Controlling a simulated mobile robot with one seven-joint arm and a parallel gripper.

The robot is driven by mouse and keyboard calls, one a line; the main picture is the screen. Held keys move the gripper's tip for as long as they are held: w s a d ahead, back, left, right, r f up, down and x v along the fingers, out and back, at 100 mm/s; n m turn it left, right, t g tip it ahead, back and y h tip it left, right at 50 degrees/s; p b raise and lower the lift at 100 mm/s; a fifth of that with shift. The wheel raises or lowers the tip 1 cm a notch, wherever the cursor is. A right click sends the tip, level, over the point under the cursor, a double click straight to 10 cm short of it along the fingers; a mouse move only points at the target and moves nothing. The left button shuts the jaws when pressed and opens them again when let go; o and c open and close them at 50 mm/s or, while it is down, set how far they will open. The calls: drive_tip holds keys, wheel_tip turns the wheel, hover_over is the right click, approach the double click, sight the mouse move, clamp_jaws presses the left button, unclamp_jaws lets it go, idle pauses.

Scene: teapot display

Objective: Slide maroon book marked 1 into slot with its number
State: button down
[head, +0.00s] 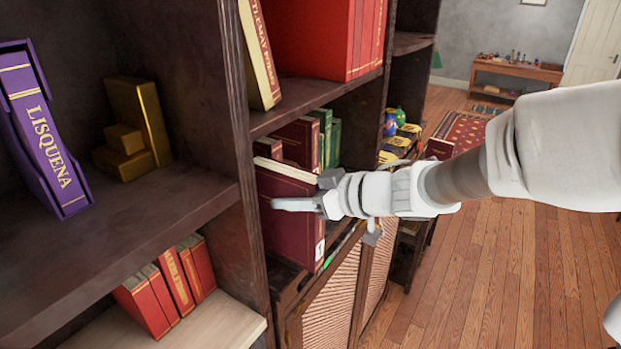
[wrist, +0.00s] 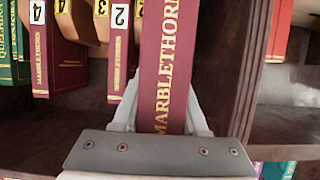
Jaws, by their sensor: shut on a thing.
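The maroon book (head: 292,215) with a white label 1 low on its spine is held upright in front of the shelf opening at right centre in the head view. My gripper (head: 300,204) is shut on it. In the wrist view the book's spine (wrist: 168,75) reads MARBLETHORN, with a finger of my gripper (wrist: 162,112) on each side. Its label is out of frame there. Yellow-edged slot tags 4 (wrist: 60,7), 3 (wrist: 101,8) and 2 (wrist: 139,8) show along the top. I see no tag 1; the held book covers part of the row.
Maroon books marked 4 (wrist: 40,50) and 2 (wrist: 120,50) stand in the row in the wrist view, with green books (wrist: 14,45) beside them. A dark upright shelf wall (head: 240,130) is close left of the held book. Open floor (head: 490,270) lies at right.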

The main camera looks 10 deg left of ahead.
sight(282, 168)
drive_tip(key=w+a, duration=0.2)
drive_tip(key=a, duration=0.5)
drive_tip(key=w+a, duration=0.3)
drive_tip(key=a, duration=0.3)
drive_tip(key=shift+w+a, duration=0.35)
idle(5.1)
drive_tip(key=shift+c, duration=1.8)
unclamp_jaws()
drive_tip(key=v, duration=1.7)
drive_tip(key=shift+s+d, duration=0.15)
drive_tip(key=shift+s, duration=0.05)
